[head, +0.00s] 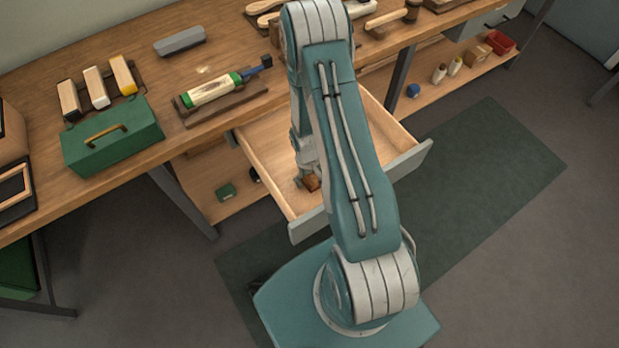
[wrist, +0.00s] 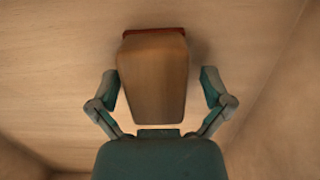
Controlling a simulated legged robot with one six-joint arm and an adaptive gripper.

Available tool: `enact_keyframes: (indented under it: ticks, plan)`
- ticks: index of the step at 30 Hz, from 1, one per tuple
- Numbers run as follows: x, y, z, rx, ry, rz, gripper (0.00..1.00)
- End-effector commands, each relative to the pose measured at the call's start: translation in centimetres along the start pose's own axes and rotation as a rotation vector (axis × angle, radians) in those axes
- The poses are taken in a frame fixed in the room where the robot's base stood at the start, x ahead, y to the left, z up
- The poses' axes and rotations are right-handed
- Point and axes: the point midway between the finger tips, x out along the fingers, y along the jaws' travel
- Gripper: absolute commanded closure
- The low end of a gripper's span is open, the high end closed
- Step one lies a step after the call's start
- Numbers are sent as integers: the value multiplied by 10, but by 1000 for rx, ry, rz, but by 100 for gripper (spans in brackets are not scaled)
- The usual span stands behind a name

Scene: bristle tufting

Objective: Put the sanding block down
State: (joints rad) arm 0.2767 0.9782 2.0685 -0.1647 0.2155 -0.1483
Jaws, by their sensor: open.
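The sanding block (wrist: 153,75) is a brown block with a reddish base edge at its far end. In the wrist view it lies on the pale wooden floor of the open drawer (head: 268,158). My gripper (wrist: 161,90) is open, with one finger on each side of the block and a visible gap on both sides. In the head view the block (head: 312,183) shows only in small part, low in the drawer beside my arm. My arm hides most of the gripper and much of the drawer there.
The drawer walls stand close around the gripper. A lower shelf (head: 205,195) runs beneath.

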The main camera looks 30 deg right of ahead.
Motion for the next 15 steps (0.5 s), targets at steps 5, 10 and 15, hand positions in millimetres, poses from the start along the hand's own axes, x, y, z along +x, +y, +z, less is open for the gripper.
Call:
enact_keyframes:
  ticks: [5, 10, 15]
  plan:
    - [-24, 0, -2, 0, 5, 2, 1]
    - [-56, 0, -2, 0, 6, 2, 1]
    - [-88, 0, -1, 0, 5, 2, 1]
